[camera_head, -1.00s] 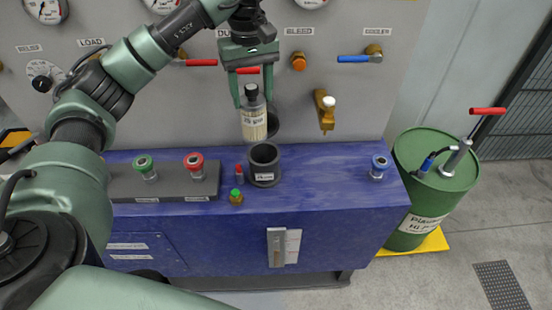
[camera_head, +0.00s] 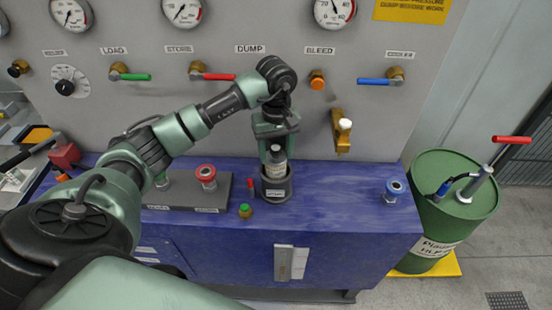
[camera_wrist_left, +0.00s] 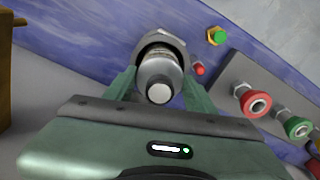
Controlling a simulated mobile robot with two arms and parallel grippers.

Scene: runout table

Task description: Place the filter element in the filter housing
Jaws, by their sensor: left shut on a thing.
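The filter element (camera_head: 278,174) is a pale cylinder with a dark cap and a label. My left gripper (camera_head: 275,152) is shut on it from above, one finger on each side. The element stands roughly upright, its lower end hidden inside the dark round filter housing (camera_head: 277,190) on the blue bench. In the left wrist view the element (camera_wrist_left: 158,78) shows cap-on between my left gripper's fingers (camera_wrist_left: 158,88), with the housing's rim (camera_wrist_left: 165,40) around its far end. How deep it sits cannot be told. My right gripper is out of view.
A small red item (camera_head: 251,188) and a green-capped brass fitting (camera_head: 245,211) stand close left of the housing. A dark block with red (camera_head: 206,175) and green couplings is farther left. A blue coupling (camera_head: 393,190) stands right. The bench between is clear.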

